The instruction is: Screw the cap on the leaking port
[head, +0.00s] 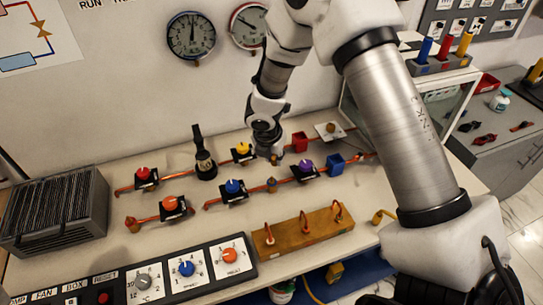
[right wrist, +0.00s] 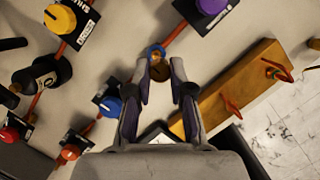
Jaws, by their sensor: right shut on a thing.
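My right gripper (head: 272,156) reaches down over the pipework on the bench. In the right wrist view its fingers (right wrist: 158,85) are shut on a small brass piece (right wrist: 160,71), apparently the cap, with a blue ring showing at its far side. In the head view the brass piece (head: 275,160) shows just below the fingertips. A brass port fitting (head: 272,186) stands on the pipe between the blue valve (head: 234,187) and the purple valve (head: 305,166). I cannot tell whether the held piece touches it. No leak is clearly visible. My left gripper is not in view.
Red (head: 143,174), yellow (head: 243,150) and orange (head: 170,204) valves sit along the pipes. A black bottle-like tool (head: 204,160) stands upright among them. A wooden block (head: 300,230) with copper hooks lies in front. A control panel (head: 155,279) lines the front edge.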

